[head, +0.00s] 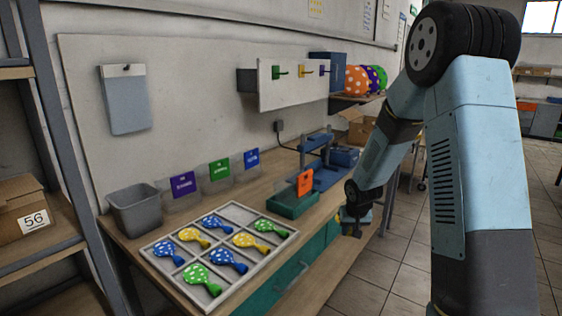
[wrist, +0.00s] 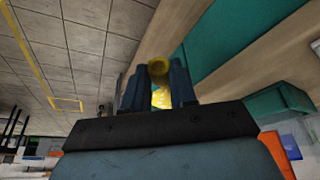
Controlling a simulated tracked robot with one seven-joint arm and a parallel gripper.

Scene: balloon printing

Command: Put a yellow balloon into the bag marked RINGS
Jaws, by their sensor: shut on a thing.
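My gripper (wrist: 159,84) is shut on a yellow balloon (wrist: 160,97), whose rolled neck shows between the fingers in the wrist view. In the head view my gripper (head: 353,218) hangs past the front edge of the bench, right of the green box, and the balloon in it is hard to make out. Three clear bags with coloured labels stand along the wall: purple (head: 183,185), green (head: 219,170) and blue (head: 252,159). Their small print is too small to read, so I cannot tell which says RINGS. Two yellow dotted balloons (head: 193,237) lie in the divided tray (head: 237,213).
Blue and green balloons share the tray. A grey bin (head: 135,208) stands left of the bags. A green box (head: 292,206) with an orange card (head: 305,183) and a blue press (head: 325,172) stand at the right. A hook panel (head: 292,84) juts out above the bench.

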